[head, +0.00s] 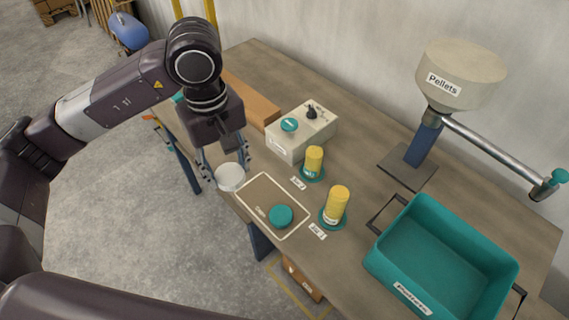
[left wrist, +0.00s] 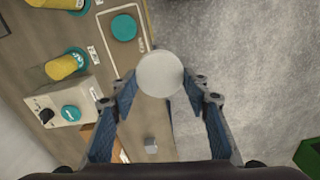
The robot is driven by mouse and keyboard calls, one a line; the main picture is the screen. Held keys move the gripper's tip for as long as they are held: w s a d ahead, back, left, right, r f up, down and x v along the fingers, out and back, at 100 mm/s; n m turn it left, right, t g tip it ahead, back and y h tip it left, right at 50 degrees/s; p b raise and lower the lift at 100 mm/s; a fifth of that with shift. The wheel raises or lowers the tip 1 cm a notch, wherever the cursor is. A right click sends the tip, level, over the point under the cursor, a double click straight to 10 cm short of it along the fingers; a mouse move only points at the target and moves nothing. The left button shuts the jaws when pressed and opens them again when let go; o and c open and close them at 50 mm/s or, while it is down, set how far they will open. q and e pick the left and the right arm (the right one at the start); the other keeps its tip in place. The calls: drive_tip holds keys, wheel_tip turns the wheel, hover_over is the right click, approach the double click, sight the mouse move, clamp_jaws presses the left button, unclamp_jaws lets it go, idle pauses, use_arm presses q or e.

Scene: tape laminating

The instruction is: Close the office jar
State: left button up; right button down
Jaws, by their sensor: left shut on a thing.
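My left gripper (head: 225,173) is shut on a white round piece (head: 230,178) that looks like a lid, held at the table's near edge, left of the outlined mat. In the left wrist view the white piece (left wrist: 160,75) sits between the fingertips (left wrist: 160,84). A yellow jar (head: 314,159) stands upright on a teal round base behind the mat. A second yellow jar (head: 337,203) stands on another teal base to its right. A teal disc (head: 281,216) lies on the outlined mat (head: 258,193). Which jar is the office jar cannot be read. My right gripper is out of view.
A control box (head: 296,136) with a teal button and a black knob stands behind the jars, near a brown carton (head: 251,100). A teal crate (head: 440,262) and a pellet hopper (head: 458,75) on a stand are to the right. The floor drops away at the near edge.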

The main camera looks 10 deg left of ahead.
use_arm(q)
drive_tip(key=shift+s+a+f+m, duration=0.2)
drive_tip(key=shift+s+m, duration=0.7)
drive_tip(key=shift+m, duration=0.55)
drive_tip(key=shift+s+a+f+m, duration=0.1)
drive_tip(key=shift+s+a+m, duration=0.1)
drive_tip(key=shift+s+m, duration=1)
drive_tip(key=shift+s+a+f+m, duration=0.15)
drive_tip(key=shift+s+m, duration=0.5)
drive_tip(key=shift+m, duration=1)
